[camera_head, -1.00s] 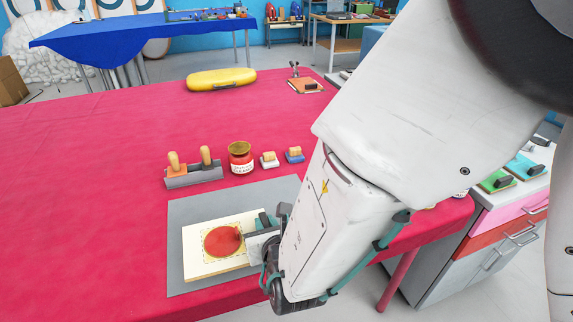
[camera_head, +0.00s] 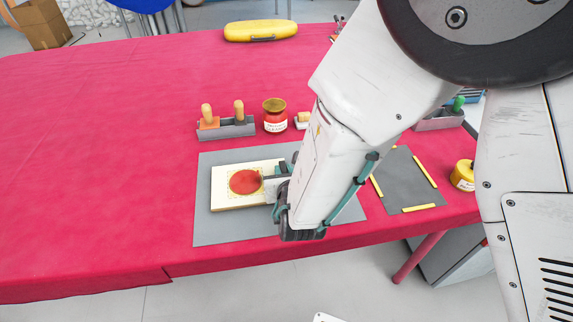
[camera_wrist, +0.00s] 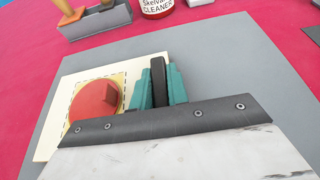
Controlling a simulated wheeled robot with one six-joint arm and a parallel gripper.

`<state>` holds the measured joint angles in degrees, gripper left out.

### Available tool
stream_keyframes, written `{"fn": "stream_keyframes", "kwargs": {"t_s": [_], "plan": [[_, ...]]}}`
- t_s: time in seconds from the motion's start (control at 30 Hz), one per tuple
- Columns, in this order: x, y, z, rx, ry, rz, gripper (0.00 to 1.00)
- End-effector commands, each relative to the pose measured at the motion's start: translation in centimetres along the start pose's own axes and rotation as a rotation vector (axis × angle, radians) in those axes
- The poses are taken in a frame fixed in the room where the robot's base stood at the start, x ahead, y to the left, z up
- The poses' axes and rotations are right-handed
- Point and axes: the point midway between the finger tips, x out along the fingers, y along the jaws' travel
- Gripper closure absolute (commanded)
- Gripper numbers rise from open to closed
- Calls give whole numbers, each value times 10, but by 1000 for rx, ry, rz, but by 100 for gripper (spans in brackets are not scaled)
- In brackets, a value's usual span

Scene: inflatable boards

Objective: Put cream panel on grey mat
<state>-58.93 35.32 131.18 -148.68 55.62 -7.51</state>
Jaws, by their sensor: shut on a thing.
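The cream panel (camera_head: 221,195) has a red disc in a dashed square on its face. It lies flat over the left half of the large grey mat (camera_head: 215,230); whether it touches the mat or hangs just above is hard to tell. My gripper (camera_head: 280,183) is at the panel's right edge. In the wrist view, my teal fingers (camera_wrist: 158,85) are shut around a dark upright piece, seemingly the handle of the cream panel (camera_wrist: 57,118). The grey mat (camera_wrist: 225,55) extends beyond it. My arm hides part of the mat's right side.
A darker grey sheet (camera_head: 405,185) with yellow edge strips lies to the right, past my arm. Behind the mat stand a stamp holder (camera_head: 226,131), a red cleaner jar (camera_head: 275,117) and a small block. A yellow case (camera_head: 261,31) lies farther back. The table's left is clear.

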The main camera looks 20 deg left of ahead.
Motion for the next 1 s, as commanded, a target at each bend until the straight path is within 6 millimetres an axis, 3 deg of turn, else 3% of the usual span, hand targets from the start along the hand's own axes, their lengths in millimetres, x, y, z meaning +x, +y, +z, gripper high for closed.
{"fn": "stream_keyframes", "kwargs": {"t_s": [0.33, 0.37, 0.43, 0.77, 1.0], "plan": [[1, 2, -2, 0, -2, 3, 100], [1, 3, -3, -1, -1, 3, 78], [1, 3, -2, -1, -2, 5, 62], [0, 4, 1, -1, -3, 5, 62], [-38, 4, 1, -1, -3, 8, 62]]}}
